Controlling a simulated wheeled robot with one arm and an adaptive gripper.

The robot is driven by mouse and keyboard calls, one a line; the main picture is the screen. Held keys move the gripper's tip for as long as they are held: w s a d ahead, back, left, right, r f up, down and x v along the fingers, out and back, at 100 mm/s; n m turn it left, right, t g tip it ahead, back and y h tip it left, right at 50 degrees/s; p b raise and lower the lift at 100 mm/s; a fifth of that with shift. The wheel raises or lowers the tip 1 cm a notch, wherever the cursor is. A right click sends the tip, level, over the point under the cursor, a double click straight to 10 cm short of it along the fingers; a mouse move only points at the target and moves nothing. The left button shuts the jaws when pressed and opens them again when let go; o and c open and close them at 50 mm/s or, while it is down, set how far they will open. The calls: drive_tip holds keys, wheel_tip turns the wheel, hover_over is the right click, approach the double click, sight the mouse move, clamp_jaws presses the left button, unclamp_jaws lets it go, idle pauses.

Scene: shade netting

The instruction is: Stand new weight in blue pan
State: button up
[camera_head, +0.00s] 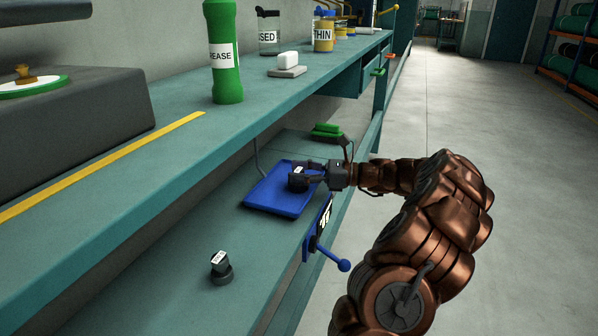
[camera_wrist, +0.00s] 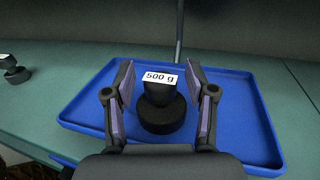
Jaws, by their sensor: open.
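The blue pan (camera_head: 272,205) is a shallow tray on the lower shelf; it fills much of the wrist view (camera_wrist: 245,120). A dark weight labelled "500 g" (camera_wrist: 160,117) stands upright in the pan, its round base on the pan's floor. In the head view the weight (camera_head: 297,181) is partly hidden by my gripper. My gripper (camera_head: 311,174) is over the pan, open, with one finger on each side of the weight and visible gaps. A second dark weight (camera_head: 221,268) with a white label stands on the lower shelf, nearer the camera; its label is unclear.
The upper shelf (camera_head: 150,165) overhangs the lower one and holds a green grease bottle (camera_head: 225,60), jars and a white block. A blue-handled lever (camera_head: 342,264) sticks out from the front edge.

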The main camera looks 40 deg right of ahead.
drive_tip(key=shift+d+r, duration=0.1)
drive_tip(key=shift+r, duration=0.15)
drive_tip(key=p+v, duration=0.3)
drive_tip(key=v, duration=0.8)
drive_tip(key=shift+s+d+p, duration=0.25)
drive_tip(key=shift+s+p, duration=0.05)
